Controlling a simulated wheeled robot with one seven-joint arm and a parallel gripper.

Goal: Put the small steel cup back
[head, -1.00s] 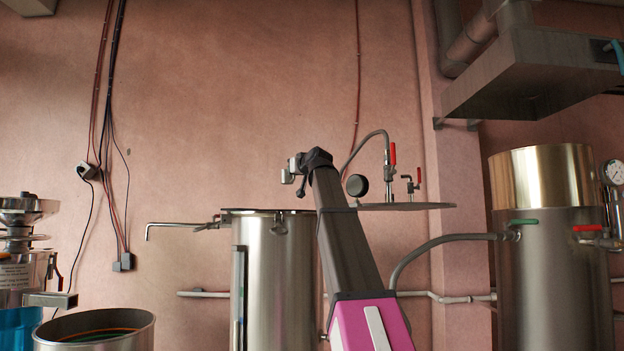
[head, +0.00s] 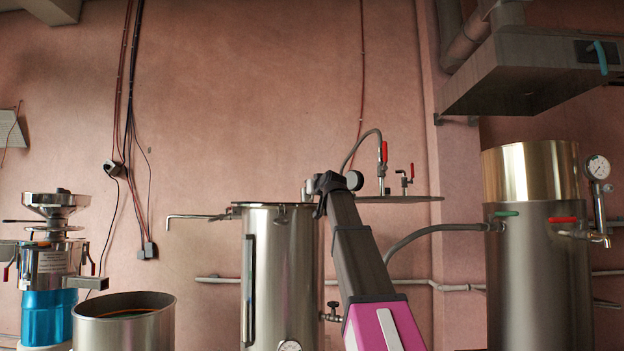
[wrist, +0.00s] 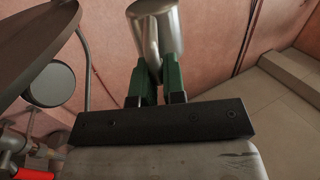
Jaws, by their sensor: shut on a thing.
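The small steel cup (wrist: 157,28) is at the top of the wrist view, shiny and tilted. My gripper (wrist: 160,68) has two green fingers, shut on the cup's lower part. The cup's far side and opening are hidden. In the head view my arm reaches up from the bottom, and its end is beside the top right of a tall steel tank (head: 285,270). The fingers and cup are too small to make out clearly there.
A round lid (head: 415,199) with a gauge and red-handled valves is right of my arm; it also shows close on the left in the wrist view (wrist: 35,40). A brass-topped boiler (head: 535,270) stands right. A grinder (head: 50,260) and open pot (head: 125,325) stand left.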

